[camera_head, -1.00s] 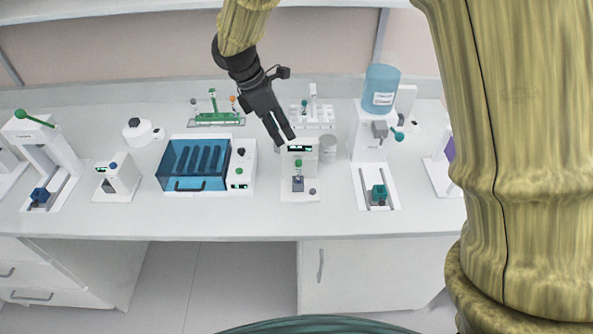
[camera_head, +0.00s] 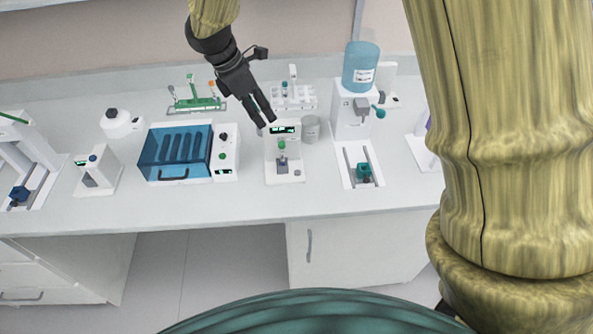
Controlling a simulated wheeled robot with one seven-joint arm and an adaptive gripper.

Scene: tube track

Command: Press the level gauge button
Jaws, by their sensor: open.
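A small white device (camera_head: 271,148) with a lit green display (camera_head: 284,129) stands in the middle of the bench. It carries a green knob-like part (camera_head: 282,145) below the display and a small grey button (camera_head: 297,172) on its base. I see no readable label that marks it as the level gauge. My gripper (camera_head: 267,121) is open, its two dark fingers pointing down and right. The fingertips appear just above the upper left of this device; I cannot tell whether they touch it.
A blue-lidded box (camera_head: 165,160) with a control panel (camera_head: 225,155) stands to the left. A grey cup (camera_head: 311,128) and a dispenser with a blue bottle (camera_head: 361,68) stand to the right. A green rack (camera_head: 197,105) is behind. The front strip of bench is clear.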

